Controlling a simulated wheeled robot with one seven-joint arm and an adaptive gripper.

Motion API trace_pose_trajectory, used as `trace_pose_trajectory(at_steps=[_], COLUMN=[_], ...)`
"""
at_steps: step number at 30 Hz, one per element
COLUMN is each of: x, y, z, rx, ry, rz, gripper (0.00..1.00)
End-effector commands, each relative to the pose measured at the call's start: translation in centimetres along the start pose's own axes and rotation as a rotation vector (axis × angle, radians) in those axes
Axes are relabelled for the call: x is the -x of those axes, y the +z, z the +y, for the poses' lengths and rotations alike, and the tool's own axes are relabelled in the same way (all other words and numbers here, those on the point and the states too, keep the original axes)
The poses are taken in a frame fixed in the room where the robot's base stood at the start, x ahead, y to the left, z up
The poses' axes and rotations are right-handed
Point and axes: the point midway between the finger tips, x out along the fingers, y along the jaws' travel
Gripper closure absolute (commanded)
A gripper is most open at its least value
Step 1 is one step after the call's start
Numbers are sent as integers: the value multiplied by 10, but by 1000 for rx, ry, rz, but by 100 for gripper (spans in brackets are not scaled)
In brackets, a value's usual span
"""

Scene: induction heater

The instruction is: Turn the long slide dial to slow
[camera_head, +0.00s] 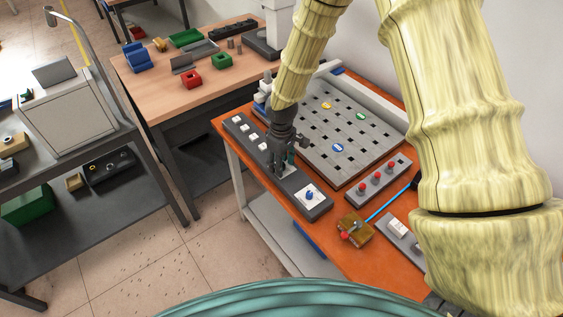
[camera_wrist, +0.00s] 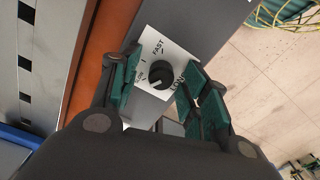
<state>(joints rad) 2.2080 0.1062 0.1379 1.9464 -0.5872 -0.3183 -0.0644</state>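The long slide dial is a round black knob (camera_wrist: 160,77) on a white plate in the wrist view. The plate reads FAST near the top and LONG at the right; smaller print at the left is partly covered by a finger. A pale pointer mark on the knob faces the lower left, toward that smaller print. My gripper (camera_wrist: 162,70) is open, with one green-padded finger on each side of the knob and gaps visible between. In the head view my gripper (camera_head: 284,164) points down over the grey control panel (camera_head: 279,184) and mostly hides this dial.
A blue knob (camera_head: 309,196) on a white plate sits at the panel's near end. Several white switches (camera_head: 250,133) line its far end. A perforated grey board (camera_head: 335,125) lies to the right, with a red-button box (camera_head: 377,182) and brass block (camera_head: 354,229) nearer.

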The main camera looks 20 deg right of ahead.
Motion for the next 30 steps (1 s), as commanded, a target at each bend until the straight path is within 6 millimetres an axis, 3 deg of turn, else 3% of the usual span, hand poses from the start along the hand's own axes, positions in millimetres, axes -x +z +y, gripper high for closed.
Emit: trace_pose_trajectory(at_steps=[11,30], x=[13,106], y=[-1,0], z=[0,1], rx=[0,0], ry=[0,1], rz=[2,2], gripper=[54,54])
